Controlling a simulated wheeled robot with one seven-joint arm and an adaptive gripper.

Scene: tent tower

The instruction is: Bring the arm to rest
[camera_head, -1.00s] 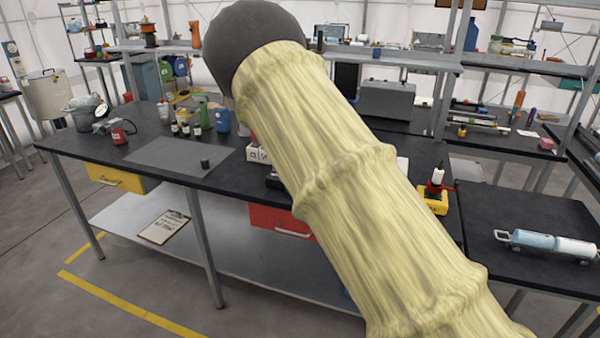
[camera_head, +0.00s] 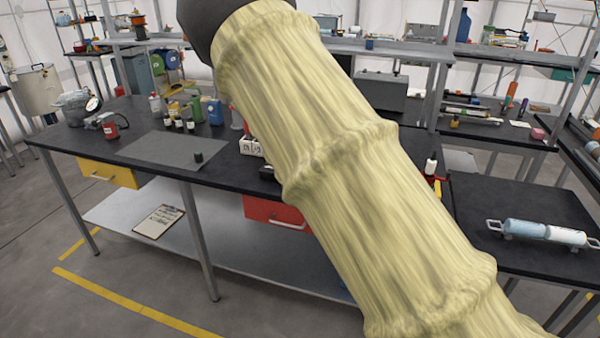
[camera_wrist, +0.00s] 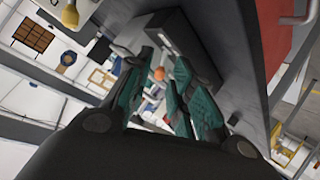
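My arm, in a pale yellow ribbed sleeve, crosses the head view from the lower right to the upper left, where its dark joint is cut off by the top edge. The head view does not show my gripper. In the wrist view my gripper (camera_wrist: 167,62) has two teal and dark fingers with a gap between the tips. Nothing is held between them; a small orange thing shows in the gap, apparently in the background.
A black workbench (camera_head: 95,147) carries a grey mat (camera_head: 160,151), bottles and boxes. A yellow drawer (camera_head: 107,174) and a red drawer (camera_head: 272,212) hang below. A lower side table (camera_head: 480,200) holds a blue-and-white cylinder (camera_head: 545,232). A clipboard (camera_head: 159,221) lies on the lower shelf.

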